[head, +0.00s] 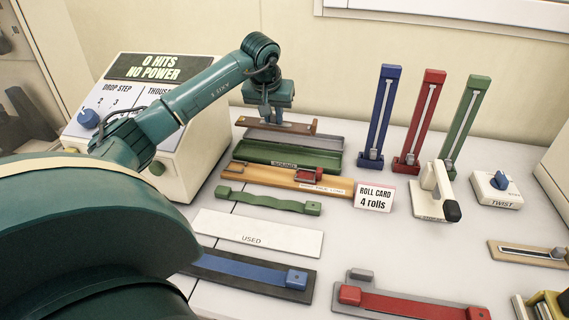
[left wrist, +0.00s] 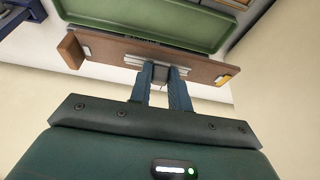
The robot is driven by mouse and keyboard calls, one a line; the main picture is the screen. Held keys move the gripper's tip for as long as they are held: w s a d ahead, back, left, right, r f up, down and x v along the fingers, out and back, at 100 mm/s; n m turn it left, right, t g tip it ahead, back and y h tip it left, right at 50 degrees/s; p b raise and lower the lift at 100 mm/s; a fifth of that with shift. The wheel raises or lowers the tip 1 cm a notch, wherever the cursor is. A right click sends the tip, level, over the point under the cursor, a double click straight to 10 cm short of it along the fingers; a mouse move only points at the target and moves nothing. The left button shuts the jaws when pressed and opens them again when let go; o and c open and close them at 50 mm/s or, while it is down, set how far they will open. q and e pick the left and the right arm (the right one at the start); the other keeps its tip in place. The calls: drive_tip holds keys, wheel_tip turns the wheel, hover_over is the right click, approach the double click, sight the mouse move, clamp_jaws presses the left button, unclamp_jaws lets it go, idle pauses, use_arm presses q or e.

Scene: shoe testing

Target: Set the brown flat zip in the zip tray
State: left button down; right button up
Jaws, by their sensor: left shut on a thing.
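The brown flat zip (head: 302,128) is a long brown bar with an upright block at one end. My left gripper (head: 270,121) is shut on it near its middle and holds it at the back of the table. In the left wrist view the brown flat zip (left wrist: 108,48) lies crosswise between the fingertips (left wrist: 162,72). A long tray with a green front section (head: 270,154) and a grey section (head: 320,141) lies just in front of the bar. Its small label seems to read ROUND; I cannot tell whether it is the zip tray. My right gripper is not in view.
A wooden board (head: 260,178) and a roll card (head: 375,197) lie in front of the tray. A green strap (head: 265,202) and a white USED plate (head: 230,226) are nearer. The control box (head: 185,165) stands left; blue, red and green upright zips (head: 378,120) stand right.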

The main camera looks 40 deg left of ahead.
use_arm(q)
wheel_tip(320, 180, down, 10)
drive_tip(key=shift+r+p, duration=0.2)
drive_tip(key=shift+p, duration=0.35)
drive_tip(key=shift+f, duration=0.1)
drive_tip(key=c, duration=1.3)
unclamp_jaws()
drive_tip(key=shift+s+r, duration=0.1)
drive_tip(key=shift+r, duration=0.5)
drive_tip(key=v, duration=1.1)
drive_tip(key=shift+b, duration=0.4)
drive_tip(key=shift+d, duration=0.1)
